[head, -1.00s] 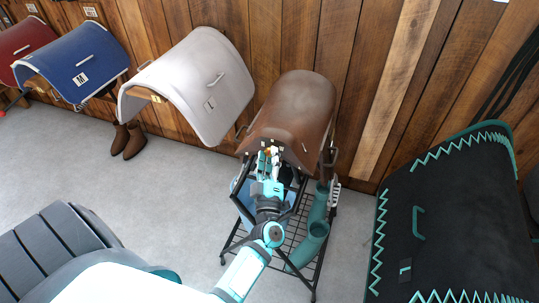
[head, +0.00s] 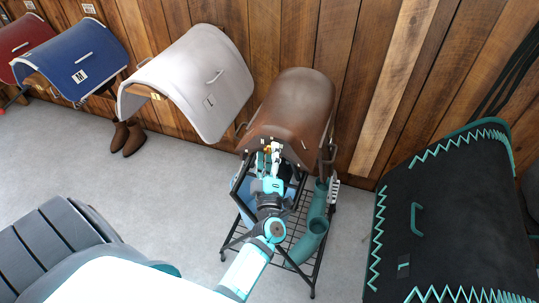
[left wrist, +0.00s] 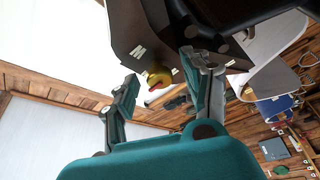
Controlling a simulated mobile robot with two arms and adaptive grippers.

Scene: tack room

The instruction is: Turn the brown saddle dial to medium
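The brown saddle (head: 298,105) sits on a black wire rack against the plank wall. Its dial (left wrist: 158,77), yellow with a red mark, is on the front end of the saddle, with small white marks around it. In the head view, the dial is mostly hidden behind my left gripper (head: 270,153). In the left wrist view, the two fingers of my left gripper (left wrist: 160,70) are apart, with the dial showing between and just beyond the tips. I see no clear contact. My right gripper is not in view.
A teal pipe-shaped thing (head: 309,240) lies on the wire rack (head: 313,270) below the saddle. A white saddle (head: 190,85) hangs to the left, a blue one (head: 72,62) beyond it. A large black pad with teal trim (head: 455,220) stands at right. Brown boots (head: 127,137) stand by the wall.

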